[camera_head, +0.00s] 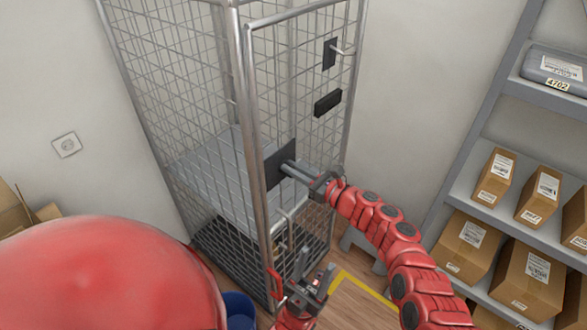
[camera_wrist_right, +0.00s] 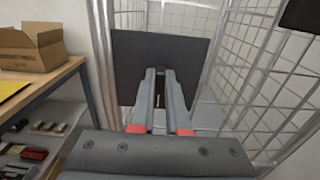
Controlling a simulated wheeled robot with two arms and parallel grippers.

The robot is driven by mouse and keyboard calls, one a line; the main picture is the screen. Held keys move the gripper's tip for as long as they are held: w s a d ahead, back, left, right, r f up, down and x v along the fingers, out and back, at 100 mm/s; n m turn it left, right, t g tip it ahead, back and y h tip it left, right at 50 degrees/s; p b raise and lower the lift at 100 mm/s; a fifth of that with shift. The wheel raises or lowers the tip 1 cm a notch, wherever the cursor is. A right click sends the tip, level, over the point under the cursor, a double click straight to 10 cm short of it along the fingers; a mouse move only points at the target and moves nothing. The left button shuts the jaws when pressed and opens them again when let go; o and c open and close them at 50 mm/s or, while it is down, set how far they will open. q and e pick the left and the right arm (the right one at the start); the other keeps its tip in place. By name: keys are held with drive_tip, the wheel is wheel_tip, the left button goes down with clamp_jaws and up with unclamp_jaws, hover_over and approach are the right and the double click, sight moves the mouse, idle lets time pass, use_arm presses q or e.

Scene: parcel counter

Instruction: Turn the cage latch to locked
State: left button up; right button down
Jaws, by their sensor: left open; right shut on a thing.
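The tall wire roll cage (camera_head: 250,110) stands against the wall. A dark square latch plate (camera_head: 272,172) is fixed at the near edge of its mesh side, and the same plate fills the middle of the right wrist view (camera_wrist_right: 130,60). My right gripper (camera_head: 286,169) points at this plate with its fingers closed on a small latch part. In the wrist view the fingers (camera_wrist_right: 161,74) nearly meet, with a thin dark piece between them. They hide most of the latch, so its turn angle cannot be told. My left gripper (camera_head: 316,265) is open, low beside the cage's front post.
A black plate with a small handle (camera_head: 330,53) and a black box (camera_head: 328,103) sit higher on the cage side. Grey shelves with parcels (camera_head: 538,276) stand at the right. A blue container (camera_head: 239,308) and yellow floor tape (camera_head: 368,289) are low down.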

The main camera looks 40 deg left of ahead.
drive_tip(key=shift+s+f+n+b, duration=0.2)
drive_tip(key=shift+n+b, duration=2.75)
drive_tip(key=shift+b, duration=0.3)
drive_tip(key=shift+s+f+n+b, duration=0.25)
drive_tip(key=shift+n+b, duration=2.65)
drive_tip(key=shift+b, duration=0.4)
drive_tip(key=shift+s+f+n+b, duration=0.2)
drive_tip(key=shift+n+b, duration=2.75)
drive_tip(key=shift+b, duration=0.3)
drive_tip(key=c, duration=0.9)
unclamp_jaws()
